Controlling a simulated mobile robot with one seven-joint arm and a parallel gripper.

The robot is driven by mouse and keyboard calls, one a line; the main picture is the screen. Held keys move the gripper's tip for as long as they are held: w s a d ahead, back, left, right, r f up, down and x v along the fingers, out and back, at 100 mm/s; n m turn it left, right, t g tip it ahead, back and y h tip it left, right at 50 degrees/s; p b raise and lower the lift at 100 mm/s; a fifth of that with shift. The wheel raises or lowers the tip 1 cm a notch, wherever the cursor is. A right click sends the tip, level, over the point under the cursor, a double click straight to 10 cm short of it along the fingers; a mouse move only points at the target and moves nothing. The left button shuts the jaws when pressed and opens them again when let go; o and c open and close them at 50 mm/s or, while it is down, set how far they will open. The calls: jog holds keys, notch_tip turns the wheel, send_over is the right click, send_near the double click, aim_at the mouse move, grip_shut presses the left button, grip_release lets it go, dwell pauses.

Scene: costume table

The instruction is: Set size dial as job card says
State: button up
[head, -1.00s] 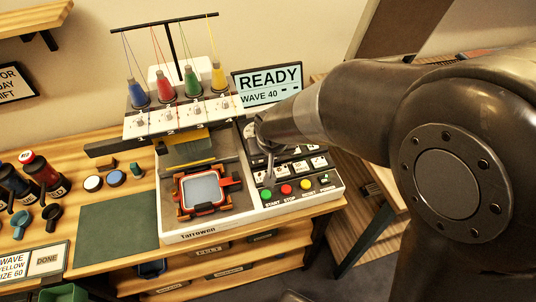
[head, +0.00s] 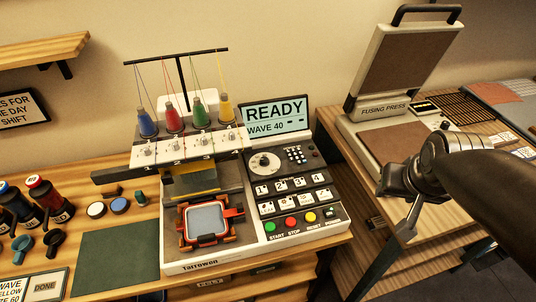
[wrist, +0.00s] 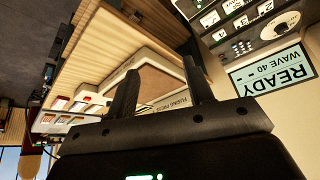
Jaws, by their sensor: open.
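The size dial (head: 265,163) is a round knob on the dark control panel of the embroidery machine, uncovered in the head view. It also shows upside down in the wrist view (wrist: 281,25). The screen (head: 274,117) reads READY and WAVE 40. The job card (head: 28,287), cut by the left edge, shows WAVE, part of YELLOW, and a size of 60, beside a DONE box. My gripper (head: 407,228) is right of the machine, in front of the fusing press, apart from the dial. In the wrist view its fingers (wrist: 161,88) are spread with nothing between them.
The fusing press (head: 385,125) stands open on the right-hand table, close behind my gripper. Thread cones (head: 200,115) stand above the machine. START, STOP and RESET buttons (head: 291,224) sit below the dial. A green mat (head: 115,260) lies left of the machine.

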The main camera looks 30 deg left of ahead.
jog(key=s+d+r+h, duration=0.1)
jog(key=s+d+r, duration=0.25)
jog(key=d, duration=0.35)
jog(key=w+a+r+n+g, duration=0.2)
jog(key=w+a+n, duration=0.3)
jog(key=a, duration=0.1)
jog(key=n+g+y, duration=0.3)
jog(key=n+g, duration=0.3)
jog(key=n, duration=1.2)
send_near(265, 159)
jog(key=x, duration=0.8)
jog(key=shift+a+f, duration=0.1)
jog(key=shift+f, duration=0.05)
jog(key=shift+c, duration=0.3)
jog(key=c, duration=0.9)
